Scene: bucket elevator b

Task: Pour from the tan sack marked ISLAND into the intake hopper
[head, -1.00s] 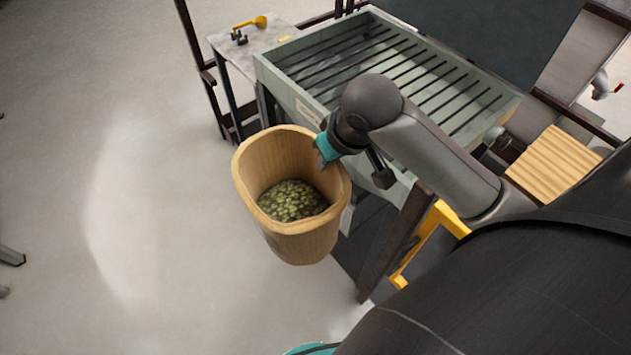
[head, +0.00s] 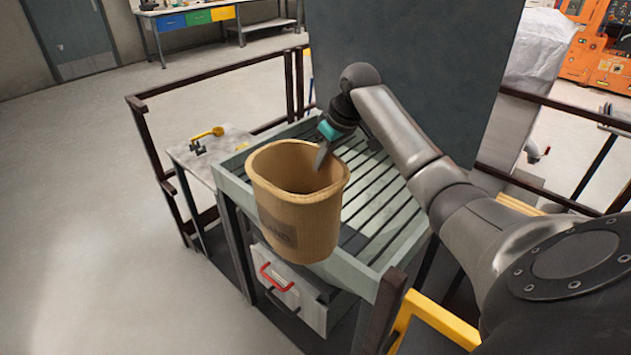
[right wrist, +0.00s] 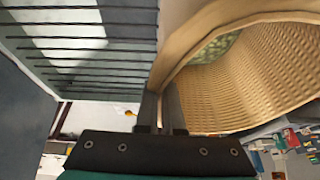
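The tan sack (head: 300,225), with dark lettering on its side of which the end "AND" is readable, is open at the top and held nearly upright. My right gripper (head: 322,150) is shut on its far rim. The right wrist view shows the fingers (right wrist: 168,112) at the sack's wall (right wrist: 250,75), with greenish beans (right wrist: 214,47) inside. The intake hopper (head: 385,215) is a pale green box with a dark slatted grate. The sack hangs over its near left edge and hides part of it. My left gripper is not in view.
A dark upright panel (head: 410,70) stands behind the hopper. A small side table (head: 205,150) with a yellow-handled tool is at left. Dark railings (head: 215,85) and a yellow frame (head: 425,315) border the hopper. A drawer with a red handle (head: 277,277) sits below. Open floor lies left.

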